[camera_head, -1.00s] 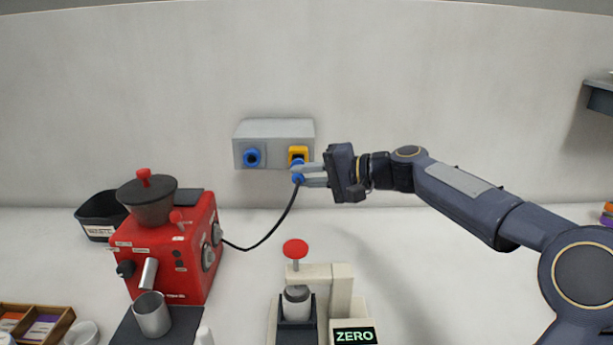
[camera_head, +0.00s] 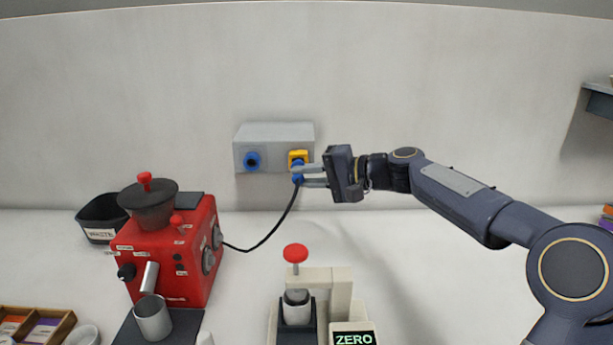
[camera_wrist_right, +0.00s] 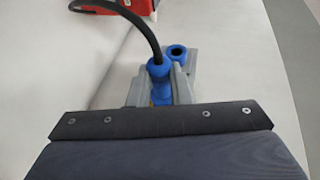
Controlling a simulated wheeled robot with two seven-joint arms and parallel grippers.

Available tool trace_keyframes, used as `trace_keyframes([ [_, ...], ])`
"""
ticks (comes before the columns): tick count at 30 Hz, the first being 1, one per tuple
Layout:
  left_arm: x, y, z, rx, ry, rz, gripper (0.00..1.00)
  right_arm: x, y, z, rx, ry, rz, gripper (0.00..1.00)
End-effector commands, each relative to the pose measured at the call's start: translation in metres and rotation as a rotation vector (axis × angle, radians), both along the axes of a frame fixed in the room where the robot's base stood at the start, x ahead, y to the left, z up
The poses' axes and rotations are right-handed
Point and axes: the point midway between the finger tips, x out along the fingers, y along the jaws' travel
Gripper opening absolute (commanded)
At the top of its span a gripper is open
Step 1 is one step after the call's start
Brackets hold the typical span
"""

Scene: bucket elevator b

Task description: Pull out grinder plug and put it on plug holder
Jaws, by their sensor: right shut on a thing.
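The blue grinder plug (camera_head: 297,178) is at the yellow socket (camera_head: 298,156) on the right of the grey wall box (camera_head: 275,130). Its black cable (camera_head: 272,232) runs down to the red grinder (camera_head: 175,255). My right gripper (camera_head: 312,175) is shut on the plug, its fingers coming in from the right. In the right wrist view the plug (camera_wrist_right: 158,72) shows between the fingers. I cannot tell whether the plug is still seated in the socket. A blue round fitting (camera_head: 252,160), possibly the plug holder, is on the left of the box. My left gripper is not in view.
A beige press with a red knob (camera_head: 295,253) and a ZERO display stands at the front middle. A black waste bin (camera_head: 100,222) is behind the grinder. A metal cup (camera_head: 152,318) stands in front of it. The counter right of the press is mostly clear.

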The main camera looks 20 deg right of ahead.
Motion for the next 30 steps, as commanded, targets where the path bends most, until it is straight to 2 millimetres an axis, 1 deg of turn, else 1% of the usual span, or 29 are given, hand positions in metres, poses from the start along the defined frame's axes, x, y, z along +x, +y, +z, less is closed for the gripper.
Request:
trace_keyframes([
  [26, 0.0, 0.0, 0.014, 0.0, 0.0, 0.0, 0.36, 0.02, -0.006, 0.001, -0.001, -0.002, 0.0, 0.0],
  [27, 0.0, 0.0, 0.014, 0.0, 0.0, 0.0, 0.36, 0.02, -0.006, 0.0, -0.001, -0.002, 0.0, 0.22],
  [30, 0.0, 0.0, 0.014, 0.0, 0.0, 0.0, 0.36, 0.02, -0.006, 0.0, -0.001, -0.002, 0.0, 0.35],
])
